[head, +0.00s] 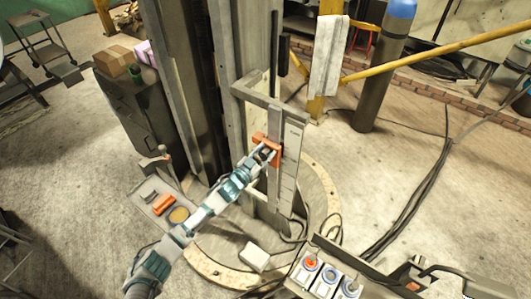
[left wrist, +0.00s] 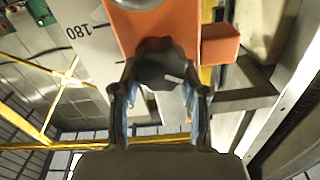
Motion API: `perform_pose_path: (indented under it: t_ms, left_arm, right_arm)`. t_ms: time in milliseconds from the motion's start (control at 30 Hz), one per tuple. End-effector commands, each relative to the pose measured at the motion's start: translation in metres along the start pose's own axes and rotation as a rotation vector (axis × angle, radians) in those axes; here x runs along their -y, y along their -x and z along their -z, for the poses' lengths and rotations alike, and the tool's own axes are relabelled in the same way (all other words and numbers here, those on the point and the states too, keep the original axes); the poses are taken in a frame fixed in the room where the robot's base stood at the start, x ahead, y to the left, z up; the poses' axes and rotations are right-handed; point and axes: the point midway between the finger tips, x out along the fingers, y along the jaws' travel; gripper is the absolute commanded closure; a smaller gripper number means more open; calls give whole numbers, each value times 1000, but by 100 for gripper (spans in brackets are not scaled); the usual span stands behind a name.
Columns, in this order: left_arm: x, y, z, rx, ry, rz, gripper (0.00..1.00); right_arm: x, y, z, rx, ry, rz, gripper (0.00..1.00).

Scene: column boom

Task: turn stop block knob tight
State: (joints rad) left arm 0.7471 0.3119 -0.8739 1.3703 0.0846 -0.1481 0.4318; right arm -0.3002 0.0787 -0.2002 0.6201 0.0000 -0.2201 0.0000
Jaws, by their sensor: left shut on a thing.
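The orange stop block (head: 262,141) sits on the upright scale bar (head: 286,165) beside the column. In the left wrist view the orange block (left wrist: 150,22) fills the top middle, with the number 180 on the pale scale to its left. The dark knob (left wrist: 165,62) sticks out from the block toward my camera. My left gripper (head: 270,152) reaches up to the block from the lower left. In the left wrist view its two fingers (left wrist: 160,100) stand on either side of the knob and are shut on it. In the head view the knob is hidden by the fingers. My right gripper is not in view.
A small tray (head: 182,225) with an orange part and a round disc is left of my arm. A control panel (head: 305,277) with knobs is at the bottom right. A cloth (head: 327,60) hangs behind, near a blue-topped cylinder (head: 383,75). Cables lie on the floor at right.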

Motion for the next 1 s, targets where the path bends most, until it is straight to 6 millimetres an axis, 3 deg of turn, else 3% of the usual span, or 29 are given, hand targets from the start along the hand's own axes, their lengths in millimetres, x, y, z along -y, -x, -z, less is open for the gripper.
perform_pose_path:
  t_ms: [367,400,500,833,1000]
  left_arm:
    - [6,0,2,-2,-3,8,92]
    - [6,0,2,-2,-3,8,49]
    - [5,0,2,-1,-3,7,30]
    - [2,3,1,0,-2,3,30]
    - [2,26,0,0,-1,3,30]
  right_arm:
    - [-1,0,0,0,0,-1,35]
    - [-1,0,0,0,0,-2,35]
    - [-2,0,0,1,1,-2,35]
    - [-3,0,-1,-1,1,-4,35]
    - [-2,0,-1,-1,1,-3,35]
